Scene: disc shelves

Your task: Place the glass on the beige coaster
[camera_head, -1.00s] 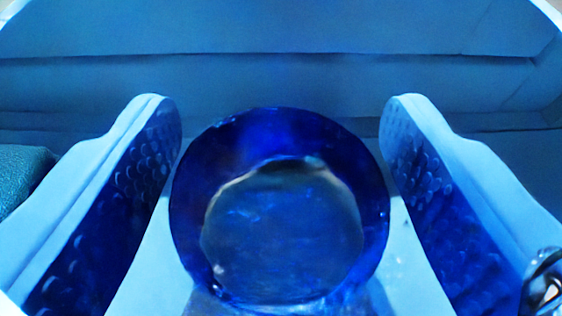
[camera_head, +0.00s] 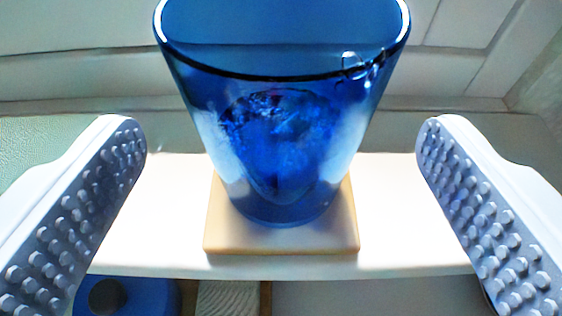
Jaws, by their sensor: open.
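The blue see-through glass (camera_head: 280,150) stands upright on the beige coaster (camera_head: 280,238), a square slab. The coaster lies on a white shelf (camera_head: 400,215). The glass's base is inside the coaster's edges as far as I can see; the coaster's far side is hidden behind the glass. My gripper (camera_head: 282,140) is open, with one studded finger on each side of the glass. Clear gaps show between both fingers and the glass, and nothing is held.
The white shelf is bare to the left and right of the coaster. Below its front edge at the lower left is a blue object with a dark round part (camera_head: 106,296). A pale panelled wall (camera_head: 80,75) stands behind.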

